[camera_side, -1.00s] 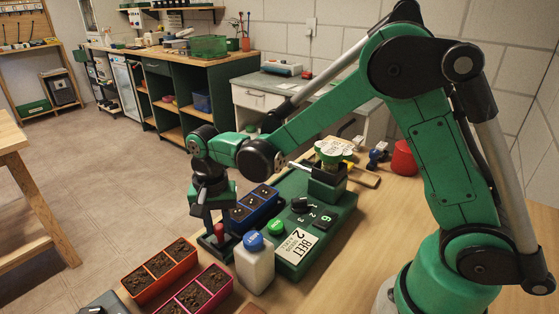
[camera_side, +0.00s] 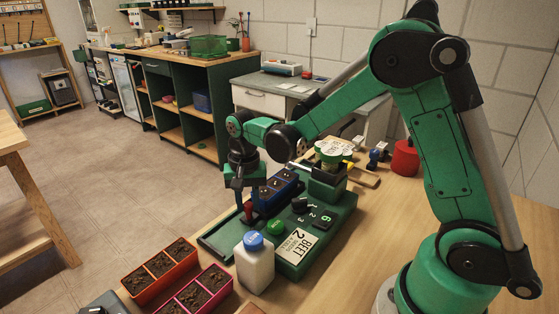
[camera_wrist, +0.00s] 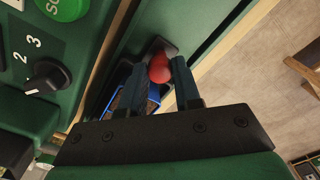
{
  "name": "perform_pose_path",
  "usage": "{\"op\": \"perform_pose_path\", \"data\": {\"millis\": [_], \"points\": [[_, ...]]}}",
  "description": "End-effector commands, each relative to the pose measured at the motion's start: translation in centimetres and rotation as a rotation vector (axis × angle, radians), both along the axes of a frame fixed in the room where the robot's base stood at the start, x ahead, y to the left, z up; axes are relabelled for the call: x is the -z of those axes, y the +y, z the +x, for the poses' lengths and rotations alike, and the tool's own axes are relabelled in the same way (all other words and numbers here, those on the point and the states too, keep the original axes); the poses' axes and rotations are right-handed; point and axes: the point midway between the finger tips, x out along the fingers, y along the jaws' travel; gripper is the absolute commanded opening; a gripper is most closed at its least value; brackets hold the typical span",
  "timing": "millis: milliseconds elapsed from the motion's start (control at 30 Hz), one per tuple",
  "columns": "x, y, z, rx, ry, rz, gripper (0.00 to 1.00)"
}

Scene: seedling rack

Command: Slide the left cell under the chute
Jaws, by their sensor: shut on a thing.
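The blue tray (camera_side: 284,190) of dark-filled cells sits on the green machine's track, beside the control panel. Its far end is near the chute housing (camera_side: 327,185), which has a seed jar (camera_side: 333,152) on top. My gripper (camera_side: 247,210) is at the tray's near end, shut on the red knob (camera_side: 248,208). In the wrist view, my gripper's fingers (camera_wrist: 172,72) close around the red knob (camera_wrist: 159,67), with part of the blue tray (camera_wrist: 118,103) behind them. The chute outlet, and which cell lies under it, are hidden.
The machine's panel has a green button (camera_side: 276,227), a black dial (camera_side: 299,204) and a BEET 2 label (camera_side: 297,246). A white bottle with a blue cap (camera_side: 254,265) stands close in front. Orange (camera_side: 160,274) and pink (camera_side: 207,291) soil trays stand nearer. The near track (camera_side: 217,238) is bare.

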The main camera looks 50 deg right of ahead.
Motion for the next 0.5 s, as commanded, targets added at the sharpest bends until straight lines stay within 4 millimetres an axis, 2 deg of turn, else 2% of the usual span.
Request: {"op": "perform_pose_path", "data": {"millis": [100,367,400,433,500], "points": [[-0.01,-1.07,0.06,0.000,-0.004,-0.001,0.00],[0.01,-1.12,0.06,-0.002,-0.005,-0.002,0.00],[0.01,-1.12,0.06,-0.002,-0.005,-0.002,0.30],[0.01,-1.12,0.06,-0.002,-0.005,-0.002,0.39],[0.01,-1.10,0.04,-0.002,-0.004,-0.001,0.42]]}}
